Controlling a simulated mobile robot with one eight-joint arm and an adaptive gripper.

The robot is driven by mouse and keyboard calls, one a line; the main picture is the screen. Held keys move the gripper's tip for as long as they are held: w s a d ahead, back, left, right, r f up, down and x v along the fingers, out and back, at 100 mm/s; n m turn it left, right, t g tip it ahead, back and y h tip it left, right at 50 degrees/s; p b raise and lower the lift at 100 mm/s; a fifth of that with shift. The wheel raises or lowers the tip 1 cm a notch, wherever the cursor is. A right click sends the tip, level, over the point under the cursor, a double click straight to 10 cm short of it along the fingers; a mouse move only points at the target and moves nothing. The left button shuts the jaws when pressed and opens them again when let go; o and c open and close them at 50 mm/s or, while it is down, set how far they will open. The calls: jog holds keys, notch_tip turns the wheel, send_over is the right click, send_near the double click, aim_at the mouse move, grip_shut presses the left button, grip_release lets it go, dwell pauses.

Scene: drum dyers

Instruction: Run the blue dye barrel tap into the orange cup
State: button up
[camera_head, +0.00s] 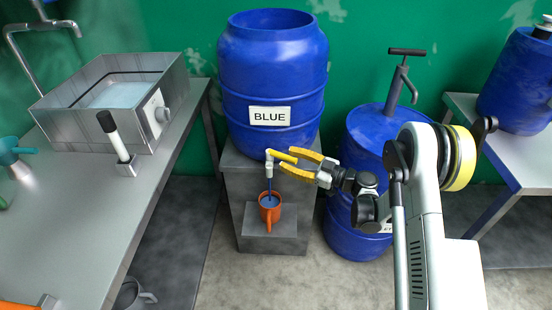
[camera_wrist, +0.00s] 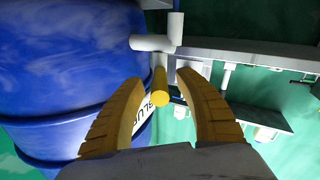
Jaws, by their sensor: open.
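The blue dye barrel (camera_head: 272,75), labelled BLUE, stands on a grey stand. Its tap (camera_head: 268,170) is low on the front, with a yellow handle (camera_head: 273,154). A thin blue stream runs from the tap into the orange cup (camera_head: 269,214), which stands upright below with blue liquid inside. My gripper (camera_head: 287,158) is open at the handle. In the wrist view, the handle's yellow end (camera_wrist: 159,99) shows between the two spread fingers (camera_wrist: 160,80), with gaps on both sides. The white tap body (camera_wrist: 155,43) is beyond. The cup is not visible in the wrist view.
The cup rests on a low grey step (camera_head: 288,243). A second blue drum with a hand pump (camera_head: 397,82) stands close right, behind my arm. A metal bench with a sink (camera_head: 170,85) is left. A table (camera_head: 515,150) with another blue container is right.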

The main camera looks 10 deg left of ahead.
aim_at(273, 153)
jog(key=shift+b+x, duration=0.55)
jog(key=shift+x, duration=1.8)
